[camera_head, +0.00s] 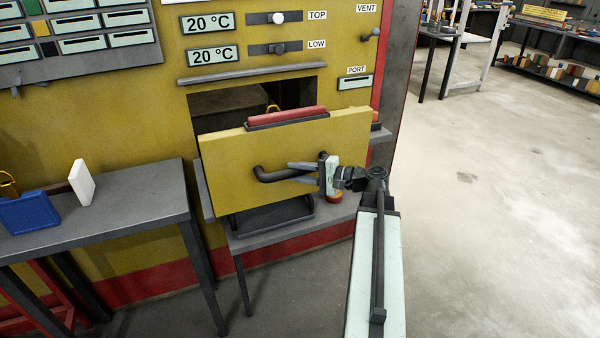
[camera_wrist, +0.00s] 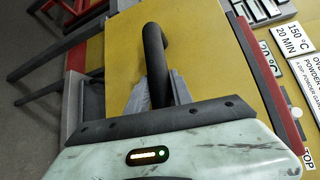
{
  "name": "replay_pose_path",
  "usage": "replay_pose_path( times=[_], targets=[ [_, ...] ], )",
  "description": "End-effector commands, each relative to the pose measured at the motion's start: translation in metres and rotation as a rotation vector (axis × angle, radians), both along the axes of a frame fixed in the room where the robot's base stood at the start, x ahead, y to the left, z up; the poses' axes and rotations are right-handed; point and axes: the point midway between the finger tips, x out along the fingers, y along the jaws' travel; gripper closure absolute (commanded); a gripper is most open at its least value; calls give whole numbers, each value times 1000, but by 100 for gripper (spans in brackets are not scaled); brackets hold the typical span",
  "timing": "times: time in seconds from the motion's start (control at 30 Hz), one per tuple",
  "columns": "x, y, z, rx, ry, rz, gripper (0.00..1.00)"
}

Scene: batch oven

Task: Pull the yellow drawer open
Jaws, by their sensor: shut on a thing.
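The yellow drawer (camera_head: 225,170) has a flat yellow front with a black bar handle (camera_head: 270,174) and a red strip along its top edge. Its front stands out from the oven face, and a dark opening shows above and behind it. The inside of the drawer is mostly hidden. My gripper (camera_head: 295,173) is at the front of the drawer with its fingers shut on the handle. In the wrist view the handle (camera_wrist: 153,45) rises from between the grey fingers, against the yellow panel (camera_wrist: 205,55).
A grey stand (camera_head: 300,233) is below the drawer. Above are temperature displays (camera_head: 212,55) and sliders. Open concrete floor (camera_head: 500,200) lies to the right.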

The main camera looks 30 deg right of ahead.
Motion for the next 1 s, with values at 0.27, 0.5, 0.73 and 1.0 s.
replay_pose_path(
  times=[0.27,0.5,0.73,1.0],
  targets=[
    [-1,-1,0,-1,1,-2,100],
    [-1,-1,0,0,0,-2,51],
    [-2,-2,0,0,0,-2,51],
    [-40,-28,8,-1,0,-5,51]
  ],
)
